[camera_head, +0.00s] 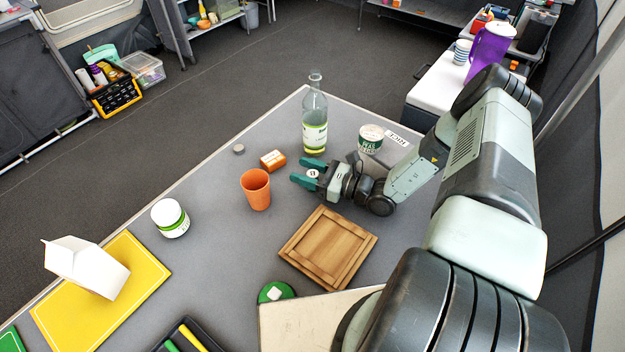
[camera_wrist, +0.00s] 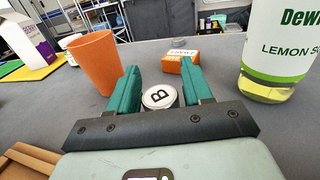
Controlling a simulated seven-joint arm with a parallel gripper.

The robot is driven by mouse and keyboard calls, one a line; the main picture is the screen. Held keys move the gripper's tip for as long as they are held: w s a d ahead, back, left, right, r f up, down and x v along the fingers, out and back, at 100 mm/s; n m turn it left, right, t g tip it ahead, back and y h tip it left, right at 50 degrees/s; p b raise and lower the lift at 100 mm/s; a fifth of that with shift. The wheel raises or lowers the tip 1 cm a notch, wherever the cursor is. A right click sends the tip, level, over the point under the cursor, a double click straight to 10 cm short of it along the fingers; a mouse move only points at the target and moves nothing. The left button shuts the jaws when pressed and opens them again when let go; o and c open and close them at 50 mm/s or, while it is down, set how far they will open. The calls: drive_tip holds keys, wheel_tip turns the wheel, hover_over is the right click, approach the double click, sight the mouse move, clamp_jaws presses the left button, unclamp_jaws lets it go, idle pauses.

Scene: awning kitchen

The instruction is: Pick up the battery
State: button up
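My gripper (camera_head: 303,171) is open, with its two green fingers spread low over the grey table. In the wrist view, a small round white piece marked "B" (camera_wrist: 159,97) sits between the fingers (camera_wrist: 160,88); it also shows between them in the head view (camera_head: 312,174). I cannot tell for certain that it is the battery, or whether a finger touches it. An orange and white box (camera_head: 272,160) lies just beyond the fingertips, also in the wrist view (camera_wrist: 181,60). A small grey disc (camera_head: 239,149) lies farther off.
A glass bottle (camera_head: 314,125) and a can (camera_head: 371,139) stand close to my gripper. An orange cup (camera_head: 256,189) stands to its left. A wooden board (camera_head: 328,247) lies nearer.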

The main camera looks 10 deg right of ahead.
drive_tip(key=c, duration=0.8)
